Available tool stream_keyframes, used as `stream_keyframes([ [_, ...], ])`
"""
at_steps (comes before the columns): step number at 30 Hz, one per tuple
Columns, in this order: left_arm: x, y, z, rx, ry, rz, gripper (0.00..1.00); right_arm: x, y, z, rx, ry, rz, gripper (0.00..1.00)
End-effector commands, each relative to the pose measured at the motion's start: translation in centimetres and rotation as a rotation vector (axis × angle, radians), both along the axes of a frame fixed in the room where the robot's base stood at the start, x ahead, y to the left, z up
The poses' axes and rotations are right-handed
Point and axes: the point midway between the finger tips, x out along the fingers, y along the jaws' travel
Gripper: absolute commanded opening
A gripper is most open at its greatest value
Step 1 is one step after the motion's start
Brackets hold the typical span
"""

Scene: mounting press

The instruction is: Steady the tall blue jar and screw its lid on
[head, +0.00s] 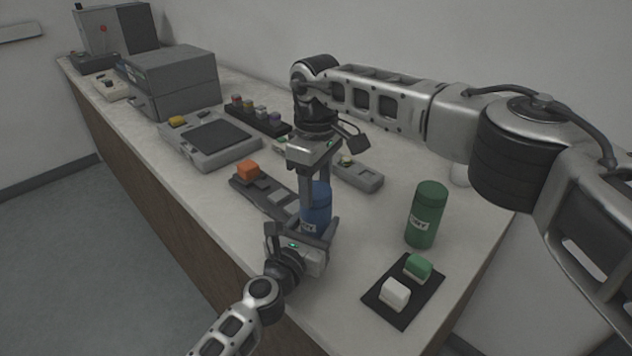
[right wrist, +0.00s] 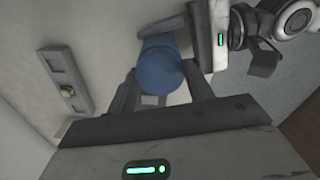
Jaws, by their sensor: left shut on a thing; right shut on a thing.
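The tall blue jar (head: 316,216) stands upright near the front edge of the bench, with a pale label partly hidden by the grippers. My left gripper (head: 312,232) comes in low from the front and is shut around the jar's body. My right gripper (head: 317,190) points down from above, its fingers shut on either side of the blue lid (head: 320,188) at the jar's top. In the right wrist view the round blue lid (right wrist: 160,68) sits between the fingers. The seam between lid and jar is hidden, so I cannot tell how it is seated.
A green jar (head: 427,214) stands to the right. A dark mat (head: 401,305) in front of it bears a green and a white block. A dark tray with an orange block (head: 248,170) lies left of the blue jar. A grey device (head: 208,138) and a box (head: 172,80) stand further back.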

Motion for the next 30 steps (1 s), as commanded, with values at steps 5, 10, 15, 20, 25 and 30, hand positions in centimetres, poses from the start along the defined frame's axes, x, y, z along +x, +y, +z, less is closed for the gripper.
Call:
stream_keyframes([
  [5, 0.0, 0.0, -0.2, 0.001, 0.004, 0.0, 0.0, 0.0, 0.0, 0.1, 0.0, -0.001, 0.002, 0.63],
  [10, -0.1, 0.0, -0.2, 0.001, 0.004, 0.0, 0.0, 0.0, 0.0, 0.1, 0.0, -0.001, 0.003, 0.73],
  [15, -0.1, 0.0, -0.2, 0.001, 0.004, 0.0, 0.0, 0.0, 0.0, 0.1, 0.0, -0.001, 0.003, 0.73],
  [20, -0.1, 0.0, -0.2, 0.001, 0.004, 0.0, 0.0, 0.1, 0.0, 1.4, 0.001, -0.003, 0.004, 0.73],
  [25, -0.1, 0.0, -0.2, 0.001, 0.004, 0.0, 0.0, 0.1, 0.0, 3.7, 0.001, -0.003, 0.004, 0.73],
  [30, -0.1, 0.0, -0.2, 0.001, 0.004, 0.0, 0.0, 0.0, 0.0, 4.6, 0.0, 0.001, 0.004, 0.73],
])
